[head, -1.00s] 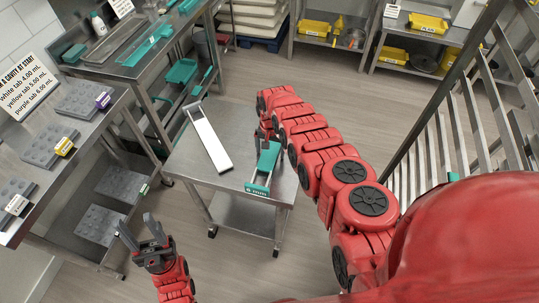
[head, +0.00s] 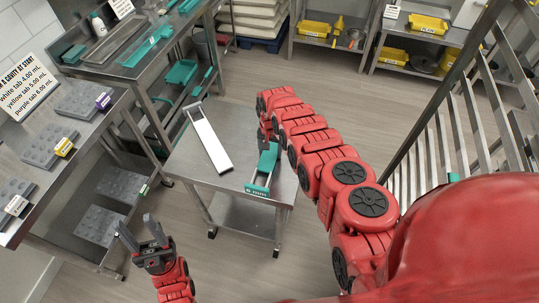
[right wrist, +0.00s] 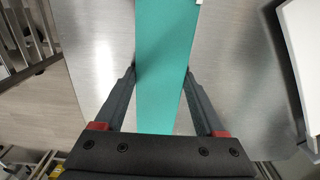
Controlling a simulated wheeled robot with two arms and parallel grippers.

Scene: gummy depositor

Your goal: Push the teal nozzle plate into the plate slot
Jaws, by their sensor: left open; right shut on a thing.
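My right gripper (right wrist: 161,75) is shut on this plate (right wrist: 165,45), one finger along each long edge. In the head view my right arm hides most of that gripper. My left gripper (head: 140,232) is open and empty, in front of the cart at the lower left, away from the plate. I cannot make out the plate slot for certain in these views.
A long white-topped piece with a handle (head: 211,140) lies on the cart (head: 185,160) left of the teal plate. A steel table (head: 85,125) with grey moulds stands at the left, a rack with teal pieces behind it. Slatted metal rails (head: 455,125) stand at the right.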

